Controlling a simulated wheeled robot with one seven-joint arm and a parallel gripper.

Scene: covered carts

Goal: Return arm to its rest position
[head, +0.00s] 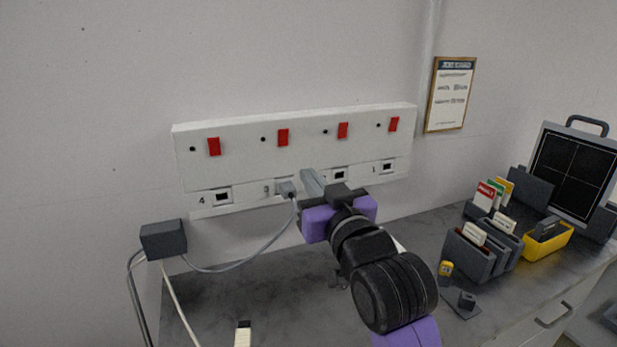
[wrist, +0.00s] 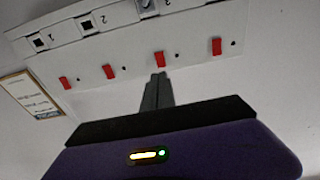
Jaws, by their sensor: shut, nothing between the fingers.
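My arm reaches from the lower right of the head view toward the white wall panel (head: 300,126). My gripper (head: 311,178) is shut and empty in front of the panel's lower part, just right of a grey plug (head: 286,188) that sits at socket 3 with a cable hanging from it. In the wrist view my gripper (wrist: 158,78) shows its closed fingers near the panel (wrist: 125,62), which appears upside down. I cannot tell whether the fingertips touch the panel. Part of the label row is hidden behind my gripper.
A dark box (head: 163,240) with cables stands at the left. The dark counter (head: 260,300) holds a white-and-black item (head: 243,335), file holders (head: 468,256), a yellow bin (head: 547,240) and a black-screened panel (head: 575,172) at the right. A framed notice (head: 450,94) hangs on the wall.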

